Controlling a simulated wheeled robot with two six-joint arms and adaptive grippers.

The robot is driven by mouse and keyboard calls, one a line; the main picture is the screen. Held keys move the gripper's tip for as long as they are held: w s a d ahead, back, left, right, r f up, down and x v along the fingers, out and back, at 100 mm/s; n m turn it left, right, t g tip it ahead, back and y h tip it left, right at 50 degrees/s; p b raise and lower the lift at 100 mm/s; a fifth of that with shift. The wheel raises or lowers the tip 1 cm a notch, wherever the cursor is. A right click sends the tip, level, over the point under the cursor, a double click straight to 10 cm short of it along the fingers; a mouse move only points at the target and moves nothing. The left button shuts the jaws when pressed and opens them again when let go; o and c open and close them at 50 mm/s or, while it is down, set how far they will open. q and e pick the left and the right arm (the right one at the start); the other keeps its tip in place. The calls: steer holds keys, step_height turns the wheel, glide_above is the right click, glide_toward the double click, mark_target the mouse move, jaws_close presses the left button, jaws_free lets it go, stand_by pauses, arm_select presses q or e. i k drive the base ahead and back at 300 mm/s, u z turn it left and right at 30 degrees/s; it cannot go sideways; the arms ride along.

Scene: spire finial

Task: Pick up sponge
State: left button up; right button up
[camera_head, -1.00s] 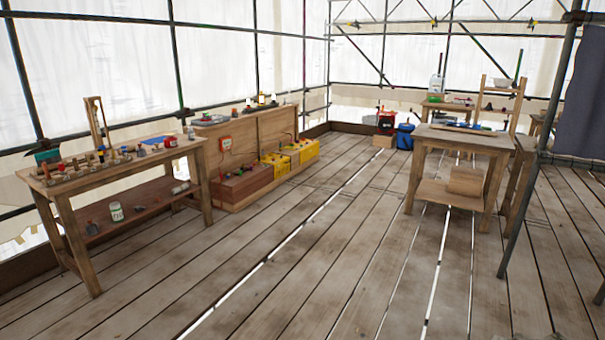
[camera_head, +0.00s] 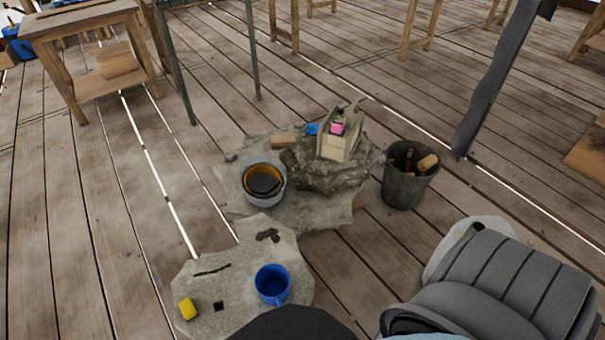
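A blue mug (camera_head: 272,285) stands on the same slab, to the right of the block. A small pink item (camera_head: 338,128) sits on a beige box-like object farther back; I cannot tell what it is. Neither of my grippers is in view.
A pot (camera_head: 264,181) with a dark inside stands on a rubble heap behind the slab. A dark bucket (camera_head: 407,178) with pieces in it is to the right. A large grey ridged object (camera_head: 515,290) fills the lower right. Plank floor is clear at left.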

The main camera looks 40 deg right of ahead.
mark_target(188, 310)
steer(key=z, duration=0.8)
steer(key=k, duration=0.8)
steer(key=u, duration=0.4)
